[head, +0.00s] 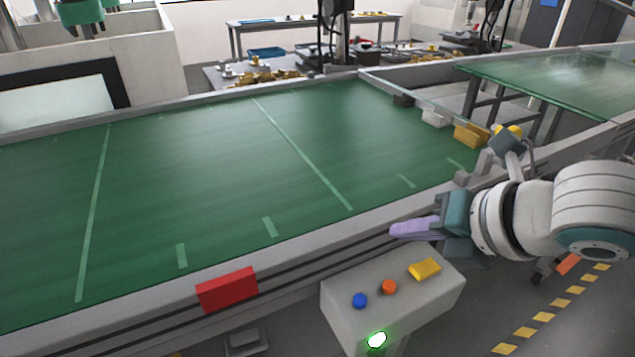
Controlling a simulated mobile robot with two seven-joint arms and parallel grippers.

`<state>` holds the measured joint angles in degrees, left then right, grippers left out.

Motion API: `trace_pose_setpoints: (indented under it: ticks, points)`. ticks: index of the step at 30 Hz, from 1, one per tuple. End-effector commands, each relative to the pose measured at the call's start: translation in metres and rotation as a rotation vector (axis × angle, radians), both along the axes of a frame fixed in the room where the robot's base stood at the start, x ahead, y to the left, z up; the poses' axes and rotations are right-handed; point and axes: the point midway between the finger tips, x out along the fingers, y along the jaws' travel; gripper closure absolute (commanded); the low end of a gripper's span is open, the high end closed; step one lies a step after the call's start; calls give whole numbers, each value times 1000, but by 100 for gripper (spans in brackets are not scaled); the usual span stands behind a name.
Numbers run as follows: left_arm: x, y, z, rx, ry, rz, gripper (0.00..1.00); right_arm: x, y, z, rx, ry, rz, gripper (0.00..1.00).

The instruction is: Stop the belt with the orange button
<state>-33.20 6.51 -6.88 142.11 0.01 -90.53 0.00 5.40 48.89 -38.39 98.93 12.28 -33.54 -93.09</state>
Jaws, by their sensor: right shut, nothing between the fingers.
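The orange button (389,287) is on the top of a grey control box (345,309) in front of the belt. A blue button (360,300) is to its left and a yellow block-shaped part (425,269) to its right. A green lamp (377,339) glows on the box's front. The green belt (200,180) has pale stripes across it. My right gripper (394,231) is shut and empty, its lilac fingers pointing left, above and behind the orange button and apart from it. My left gripper is not in view.
A red plate (227,290) is on the belt's near rail, left of the box. Guide blocks and a yellow part (470,135) line the belt's right side. A second green belt (570,80) lies at the back right. Yellow dashes mark the floor at the lower right.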

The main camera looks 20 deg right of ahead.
Motion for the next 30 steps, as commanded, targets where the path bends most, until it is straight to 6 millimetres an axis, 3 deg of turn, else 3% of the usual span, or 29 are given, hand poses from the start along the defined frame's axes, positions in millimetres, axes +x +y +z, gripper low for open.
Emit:
trace_pose_setpoints:
  ticks: [8, 21, 30]
  points:
    - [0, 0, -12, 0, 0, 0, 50, 0, 0, -11, 2, 1, -1, 100]
    - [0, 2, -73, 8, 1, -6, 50, -1, 1, -69, 2, 2, 0, 100]
    - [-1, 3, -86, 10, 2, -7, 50, 0, 1, -89, 2, 1, -1, 100]
